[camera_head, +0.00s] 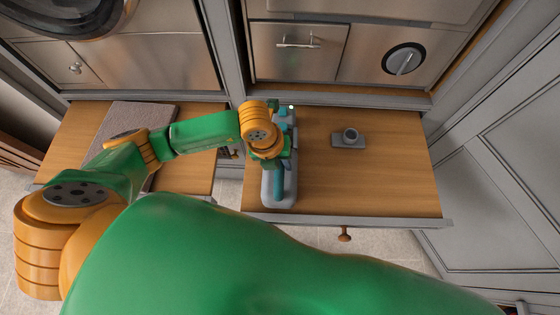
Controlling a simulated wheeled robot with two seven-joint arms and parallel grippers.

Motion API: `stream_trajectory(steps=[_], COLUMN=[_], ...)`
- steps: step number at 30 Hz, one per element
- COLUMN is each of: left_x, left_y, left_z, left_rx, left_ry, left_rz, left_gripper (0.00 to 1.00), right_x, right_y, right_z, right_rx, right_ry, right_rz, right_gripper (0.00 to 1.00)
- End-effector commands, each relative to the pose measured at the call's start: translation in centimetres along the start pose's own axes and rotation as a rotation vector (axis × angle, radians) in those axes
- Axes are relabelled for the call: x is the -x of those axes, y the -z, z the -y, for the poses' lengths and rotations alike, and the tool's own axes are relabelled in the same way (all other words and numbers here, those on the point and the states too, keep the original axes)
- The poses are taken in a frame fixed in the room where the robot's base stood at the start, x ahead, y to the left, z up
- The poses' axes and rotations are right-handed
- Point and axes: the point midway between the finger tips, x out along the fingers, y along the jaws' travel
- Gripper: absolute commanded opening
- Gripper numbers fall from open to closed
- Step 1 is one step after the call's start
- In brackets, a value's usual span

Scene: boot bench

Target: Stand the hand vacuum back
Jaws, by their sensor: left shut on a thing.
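The hand vacuum (279,190), grey with teal parts, is on the right wooden bench top (385,185), near its left edge. Its long side runs from front to back, and its grey end is toward the front edge. My left gripper (270,158) is over its middle and shut on it; my wrist hides part of the vacuum and the fingertips. I cannot tell whether the vacuum touches the wood. A small grey plate with a round cup-like socket (349,137) sits to the right of the vacuum. My right gripper is not in view.
A brown-grey mat (140,117) lies on the left wooden top. A narrow gap with dark items (232,152) separates the two tops. Metal cabinet fronts stand behind, and a grey panelled door (490,170) is at right. The right top's right part is clear.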

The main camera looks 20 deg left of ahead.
Motion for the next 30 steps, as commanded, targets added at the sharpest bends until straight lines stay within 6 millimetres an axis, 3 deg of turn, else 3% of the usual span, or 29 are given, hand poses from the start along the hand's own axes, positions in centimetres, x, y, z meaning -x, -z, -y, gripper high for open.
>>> stream_trajectory(steps=[5, 6, 9, 19, 27, 30], left_x=[0.1, 0.1, 0.1, 0.5, 5.9, 6.9], left_y=[0.0, 0.0, 0.0, 0.0, -0.1, 0.0], left_z=[0.1, 0.1, 0.0, 0.0, 0.1, 0.0], left_rx=[0.000, 0.000, 0.000, 0.000, -0.002, -0.001], left_ry=[0.001, 0.001, 0.001, 0.000, 0.002, 0.001], left_rz=[0.001, 0.001, 0.001, -0.001, 0.004, 0.002], left_gripper=[0.00, 0.42, 0.66, 0.66, 0.66, 0.66], right_x=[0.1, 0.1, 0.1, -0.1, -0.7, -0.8], right_y=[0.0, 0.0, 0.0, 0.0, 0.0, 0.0], right_z=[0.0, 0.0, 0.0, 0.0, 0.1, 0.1], right_rx=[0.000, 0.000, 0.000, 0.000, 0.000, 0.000], right_ry=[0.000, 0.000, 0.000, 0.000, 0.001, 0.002], right_rz=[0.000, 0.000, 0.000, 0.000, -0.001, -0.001], right_gripper=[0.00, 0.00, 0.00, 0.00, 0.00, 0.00])
